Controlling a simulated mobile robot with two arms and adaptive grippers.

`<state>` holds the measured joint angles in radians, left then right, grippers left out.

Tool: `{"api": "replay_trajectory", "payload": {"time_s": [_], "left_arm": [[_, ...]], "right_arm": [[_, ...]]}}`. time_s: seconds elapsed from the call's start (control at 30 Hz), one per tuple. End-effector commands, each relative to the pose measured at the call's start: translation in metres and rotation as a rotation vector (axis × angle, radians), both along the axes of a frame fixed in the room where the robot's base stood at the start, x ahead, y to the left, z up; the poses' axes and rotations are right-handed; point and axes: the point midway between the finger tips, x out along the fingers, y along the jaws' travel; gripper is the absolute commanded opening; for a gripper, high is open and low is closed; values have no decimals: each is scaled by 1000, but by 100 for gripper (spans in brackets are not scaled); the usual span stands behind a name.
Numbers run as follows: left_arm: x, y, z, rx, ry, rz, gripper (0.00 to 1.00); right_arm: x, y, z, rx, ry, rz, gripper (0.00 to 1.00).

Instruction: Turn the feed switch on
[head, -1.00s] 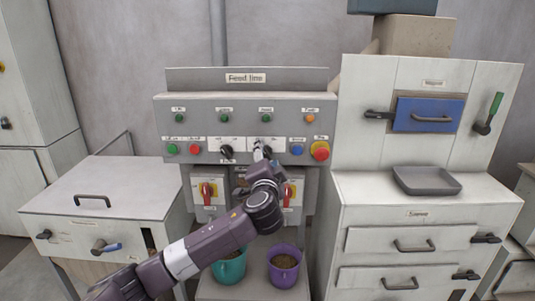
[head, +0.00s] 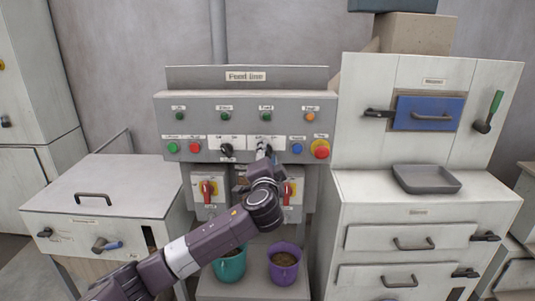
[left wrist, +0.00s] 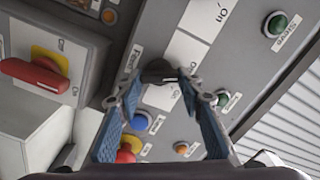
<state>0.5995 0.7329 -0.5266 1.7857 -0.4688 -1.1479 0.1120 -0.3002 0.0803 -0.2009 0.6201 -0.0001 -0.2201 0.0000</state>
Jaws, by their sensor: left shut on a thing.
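The feed switch (left wrist: 158,72) is a black rotary knob on the grey control panel (head: 245,104), beside a label reading "Feed" in the left wrist view. My left gripper (head: 264,150) reaches it from below and mostly covers it in the head view. In the left wrist view the two blue-padded fingers of the gripper (left wrist: 160,84) close around the knob, one on each side. A round green lamp (head: 266,115) sits above the switch. My right gripper is not in view.
A similar black knob (head: 226,150) sits left of the feed switch. A blue button (head: 297,150) and a red emergency button (head: 320,150) are close on the right. Red-handled switches (head: 208,189) sit below. Teal (head: 229,267) and purple (head: 284,266) buckets stand underneath.

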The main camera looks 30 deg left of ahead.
Motion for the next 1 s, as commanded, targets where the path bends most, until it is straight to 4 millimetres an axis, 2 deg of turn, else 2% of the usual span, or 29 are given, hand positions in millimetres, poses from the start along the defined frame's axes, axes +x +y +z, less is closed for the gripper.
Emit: {"api": "replay_trajectory", "payload": {"time_s": [0.27, 1.0], "left_arm": [[0, -1, 1, 134, 86, 0, 10], [0, -1, -3, 696, 431, -3, 10]], "right_arm": [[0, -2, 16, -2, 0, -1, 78], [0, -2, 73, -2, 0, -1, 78]]}}
